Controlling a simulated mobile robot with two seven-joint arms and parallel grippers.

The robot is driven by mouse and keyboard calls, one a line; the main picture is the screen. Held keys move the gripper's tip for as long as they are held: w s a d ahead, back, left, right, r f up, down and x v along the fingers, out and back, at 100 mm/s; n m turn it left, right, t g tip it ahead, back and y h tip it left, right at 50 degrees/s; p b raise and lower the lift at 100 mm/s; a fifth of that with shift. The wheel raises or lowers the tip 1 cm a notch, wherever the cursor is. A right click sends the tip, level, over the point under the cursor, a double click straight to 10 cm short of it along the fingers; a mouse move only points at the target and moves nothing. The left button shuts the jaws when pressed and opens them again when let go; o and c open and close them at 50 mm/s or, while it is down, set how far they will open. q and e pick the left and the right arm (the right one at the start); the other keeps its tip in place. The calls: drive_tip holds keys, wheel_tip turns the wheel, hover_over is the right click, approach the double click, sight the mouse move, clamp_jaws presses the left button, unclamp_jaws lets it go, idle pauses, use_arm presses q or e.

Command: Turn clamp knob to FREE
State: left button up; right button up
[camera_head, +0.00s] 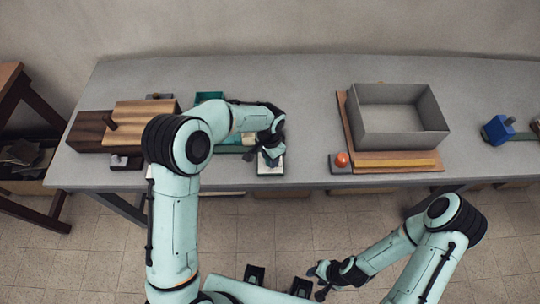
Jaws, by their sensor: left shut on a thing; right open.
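My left gripper (268,154) reaches over the front edge area of the grey table, at a small pale block with a green base (271,169). It is shut on a small part on top of this block, which looks like the clamp knob; the fingers and wrist hide most of it, and no FREE marking can be read. My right gripper (320,281) is open and empty, low in front of the table and well away from it.
The grey table (310,100) holds brown wooden blocks (145,112) at left, a grey open box (400,142) on a wooden board, an orange ball-like knob (342,158) on a grey plate, and a blue block (497,130) at right. Table between block and board is clear.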

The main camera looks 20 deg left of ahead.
idle(0.4)
use_arm(q)
drive_tip(key=o, duration=1)
drive_tip(key=shift+o, duration=0.2)
wheel_tip(320, 180, up, 13)
drive_tip(key=shift+r+p, duration=0.2)
drive_tip(key=shift+p, duration=0.25)
